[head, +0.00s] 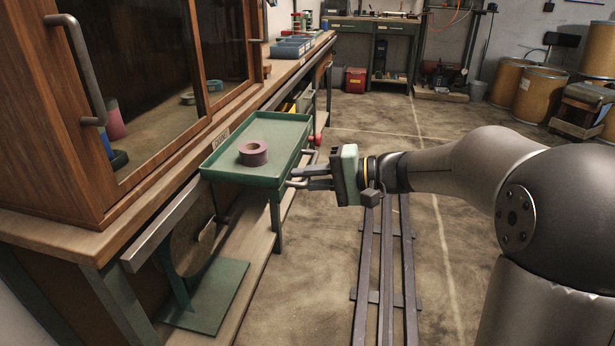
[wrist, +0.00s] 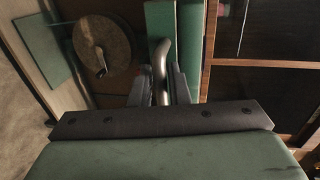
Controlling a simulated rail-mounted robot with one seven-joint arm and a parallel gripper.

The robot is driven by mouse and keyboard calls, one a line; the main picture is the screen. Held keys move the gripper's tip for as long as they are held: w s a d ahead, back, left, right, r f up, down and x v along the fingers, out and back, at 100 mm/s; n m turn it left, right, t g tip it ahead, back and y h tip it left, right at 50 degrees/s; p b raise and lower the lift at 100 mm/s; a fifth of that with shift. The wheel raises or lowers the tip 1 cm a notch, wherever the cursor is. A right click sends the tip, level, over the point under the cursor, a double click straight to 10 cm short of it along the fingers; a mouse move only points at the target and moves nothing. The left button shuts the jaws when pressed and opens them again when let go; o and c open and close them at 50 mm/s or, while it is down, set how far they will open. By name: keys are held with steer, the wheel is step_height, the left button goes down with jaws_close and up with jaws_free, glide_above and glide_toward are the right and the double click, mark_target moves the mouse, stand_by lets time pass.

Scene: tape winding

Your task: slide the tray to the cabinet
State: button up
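The green tray (head: 222,177) sits level beside the bench, at the front of the wooden cabinet (head: 150,160). A dull red tape roll (head: 253,153) lies flat in it. My gripper (head: 303,177) is at the tray's right side, by its metal handle (head: 297,184). In the wrist view the curved handle (wrist: 161,62) runs between my two fingers (wrist: 161,85), which stand close on both sides of it and look shut on it. The tray's green edge (wrist: 160,20) shows beyond. The fingertips' contact with the bar is partly hidden.
The cabinet's glass doors are shut, with a bar handle (head: 83,70) sticking out. A metal rail (head: 165,225) runs along the bench front. A round disc on a green stand (head: 205,295) is below. Floor rails (head: 386,270) lie right of the bench, with clear floor around them.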

steer(key=shift+d, duration=0.1)
steer(key=p+v, duration=0.5)
steer(key=v, duration=1.2)
steer(key=shift+s+r, duration=0.1)
steer(key=s+a+r+g+h+p, duration=0.2)
steer(key=s+a+r+h+p, duration=0.15)
steer(key=s+p, duration=0.45)
steer(key=s+a+r+g+h+p, duration=0.2)
steer(key=s+r+h+p, duration=0.25)
steer(key=p, duration=0.55)
steer(key=s+d+r+n+h+p, duration=0.1)
steer(key=s+d+r+h+p, duration=0.1)
steer(key=p, duration=0.5)
steer(key=s+d+r+n+t+h+p, duration=0.1)
steer(key=s+d+r+h+p, duration=0.1)
steer(key=s+r+h+p, duration=0.3)
steer(key=s+r+p, duration=0.2)
steer(key=s, duration=0.1)
steer(key=shift+d+t+p, duration=0.25)
steer(key=shift+t+p, duration=0.05)
